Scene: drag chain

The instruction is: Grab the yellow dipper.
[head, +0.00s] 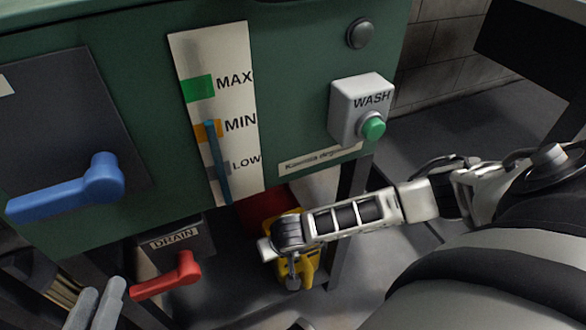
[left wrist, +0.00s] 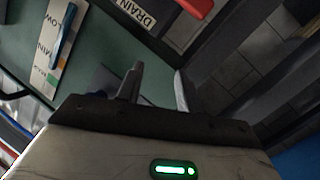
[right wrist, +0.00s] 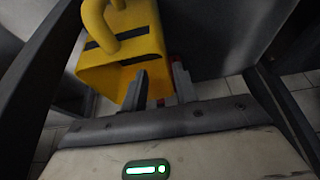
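The yellow dipper (head: 309,262) sits low beneath the green machine, partly hidden behind my right gripper (head: 292,278) in the head view. In the right wrist view the dipper (right wrist: 125,55), with its curved handle and dark bands, fills the upper left. There my right gripper (right wrist: 159,72) is open, its fingers apart. One finger overlaps the dipper's lower right edge in the picture; I cannot tell whether they touch. My left gripper (head: 101,285) is at the bottom left of the head view, away from the dipper. In the left wrist view its fingers (left wrist: 158,72) are apart and empty.
The green machine panel (head: 295,95) carries a blue lever (head: 75,190), a level gauge and a wash button box (head: 358,105). A red drain lever (head: 170,277) stands out between my left gripper and the dipper. A dark frame post (head: 345,220) is right of the dipper.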

